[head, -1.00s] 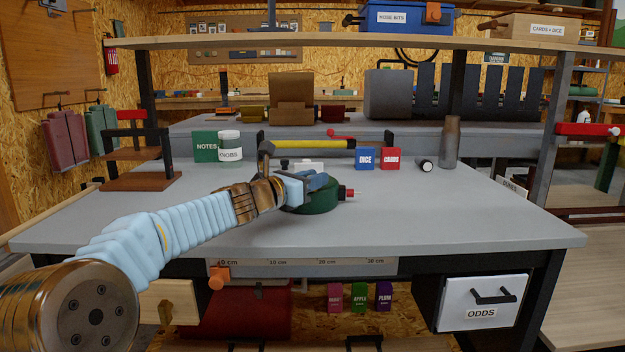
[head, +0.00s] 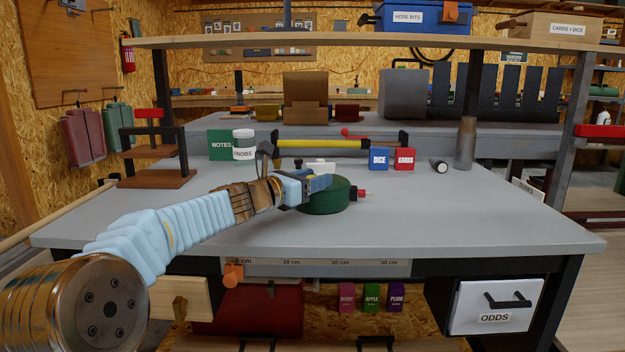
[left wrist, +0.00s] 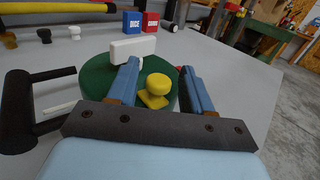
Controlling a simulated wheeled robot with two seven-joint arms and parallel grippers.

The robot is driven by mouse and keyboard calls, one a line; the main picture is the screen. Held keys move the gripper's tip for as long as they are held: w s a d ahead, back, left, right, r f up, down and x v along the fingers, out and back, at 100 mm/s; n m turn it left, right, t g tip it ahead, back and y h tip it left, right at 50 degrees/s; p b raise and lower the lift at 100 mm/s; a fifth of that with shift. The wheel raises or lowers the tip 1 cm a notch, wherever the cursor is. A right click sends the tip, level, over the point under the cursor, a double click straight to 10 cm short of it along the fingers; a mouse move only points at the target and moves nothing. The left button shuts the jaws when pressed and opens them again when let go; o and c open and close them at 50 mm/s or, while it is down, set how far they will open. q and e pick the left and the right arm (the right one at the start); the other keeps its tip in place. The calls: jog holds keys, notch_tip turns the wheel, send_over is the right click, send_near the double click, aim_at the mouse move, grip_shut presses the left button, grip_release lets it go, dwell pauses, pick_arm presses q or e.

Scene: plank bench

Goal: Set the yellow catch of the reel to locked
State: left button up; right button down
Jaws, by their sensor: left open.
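The reel is a round dark green drum (head: 328,197) lying on the grey bench, with a red-tipped part (head: 362,194) at its right side. It also shows in the left wrist view (left wrist: 97,76), with a white block (left wrist: 133,47) on or just behind its top. The yellow catch (left wrist: 157,88), a knob on a small yellow base, sits on the drum's near part. My left gripper (head: 318,184) is over the reel. In the left wrist view its blue fingers (left wrist: 160,80) are open, one on each side of the catch. In the head view the gripper hides the catch. My right gripper is not in view.
Behind the reel stand a green NOTES box (head: 221,146), a KNOBS jar (head: 243,145), a DICE box (head: 379,158) and a CARDS box (head: 404,158). A yellow bar (head: 318,144) runs behind. The bench's right side (head: 480,215) is clear.

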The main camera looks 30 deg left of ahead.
pick_arm(q)
jog(key=v, duration=1.3)
jog(key=shift+s+a, duration=0.1)
jog(key=shift+s, duration=0.25)
